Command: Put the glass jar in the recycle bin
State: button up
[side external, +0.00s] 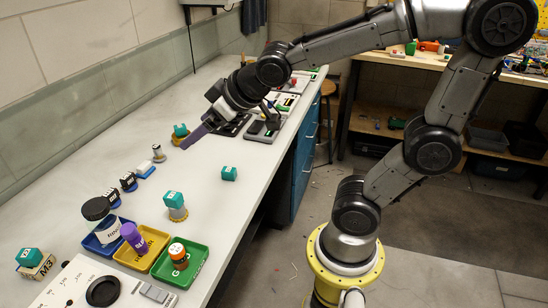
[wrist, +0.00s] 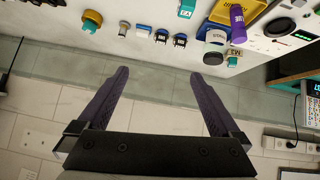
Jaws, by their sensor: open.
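A clear-looking jar with a black lid and white label (side external: 107,228) stands in the blue tray (side external: 90,243) at the front left in the side view. In the wrist view its black lid (wrist: 212,58) shows near the top right. I cannot tell for sure that it is glass. No tray can be read as a recycle bin; the blue, yellow (side external: 158,234) and green (side external: 201,254) trays stand in a row. My gripper (side external: 193,139) is open and empty above the far part of the bench, away from the trays. Its purple fingers are spread apart in the wrist view (wrist: 160,73).
A purple bottle (side external: 133,237) is in the yellow tray and an orange bottle (side external: 178,257) in the green one. A teal-topped cylinder (side external: 176,206), a teal block (side external: 229,173) and several small servo-like parts (side external: 128,181) stand on the bench. A wall runs along the left.

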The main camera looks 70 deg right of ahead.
jog(key=s+a+f+m+g, duration=0.1)
jog(key=s+f+g, duration=0.2)
jog(key=s, duration=1.3)
jog(key=shift+s+f+g+y, duration=0.2)
jog(key=shift+g+y, duration=0.1)
jog(key=shift+g, duration=0.2)
